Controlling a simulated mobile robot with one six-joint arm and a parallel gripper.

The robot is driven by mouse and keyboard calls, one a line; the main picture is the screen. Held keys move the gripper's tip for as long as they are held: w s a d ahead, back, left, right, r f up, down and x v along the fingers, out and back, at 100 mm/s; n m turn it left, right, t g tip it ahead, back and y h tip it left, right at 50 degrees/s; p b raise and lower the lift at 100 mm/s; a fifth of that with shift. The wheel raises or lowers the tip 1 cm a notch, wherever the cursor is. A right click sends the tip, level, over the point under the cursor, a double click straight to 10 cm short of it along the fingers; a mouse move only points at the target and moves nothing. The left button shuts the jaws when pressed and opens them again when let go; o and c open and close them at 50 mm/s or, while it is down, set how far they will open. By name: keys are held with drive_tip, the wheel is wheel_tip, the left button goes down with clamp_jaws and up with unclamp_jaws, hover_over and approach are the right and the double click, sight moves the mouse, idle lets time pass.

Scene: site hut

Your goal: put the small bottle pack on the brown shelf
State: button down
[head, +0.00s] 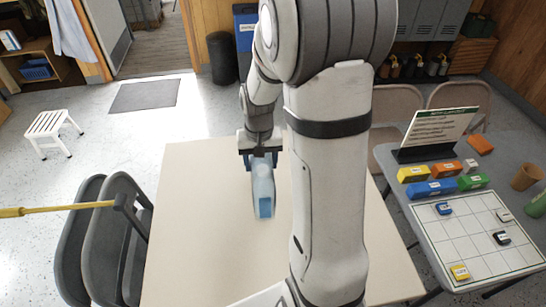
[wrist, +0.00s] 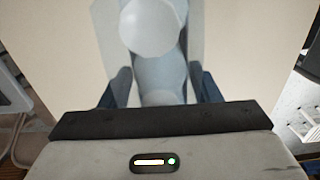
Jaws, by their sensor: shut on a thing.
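The small bottle pack (head: 263,188) is pale blue with a darker blue label, over the beige table in the head view. My gripper (head: 260,160) is shut on its upper end, and the pack hangs below it. I cannot tell whether it touches the table. In the wrist view, the pack (wrist: 155,25) shows rounded pale bottle shapes between the two dark blue fingers of my gripper (wrist: 160,85). A brown wooden shelf (head: 38,48) stands at the far left with blue items on it, partly cut off by the frame edge.
The beige table (head: 190,215) is otherwise bare where visible. Grey folding chairs (head: 90,235) and a yellow pole (head: 60,208) are at its left. A white stool (head: 52,128) stands on open floor. A grey table (head: 430,260) with coloured blocks is at right.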

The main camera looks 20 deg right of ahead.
drive_tip(key=shift+a+f, duration=0.15)
drive_tip(key=shift+f, duration=1.2)
drive_tip(key=shift+a+f, duration=0.15)
drive_tip(key=shift+f, duration=1.2)
drive_tip(key=c, duration=0.9)
unclamp_jaws()
drive_tip(key=shift+f, duration=0.2)
drive_tip(key=o, duration=0.4)
drive_tip(key=shift+o, duration=0.2)
drive_tip(key=shift+r, duration=0.1)
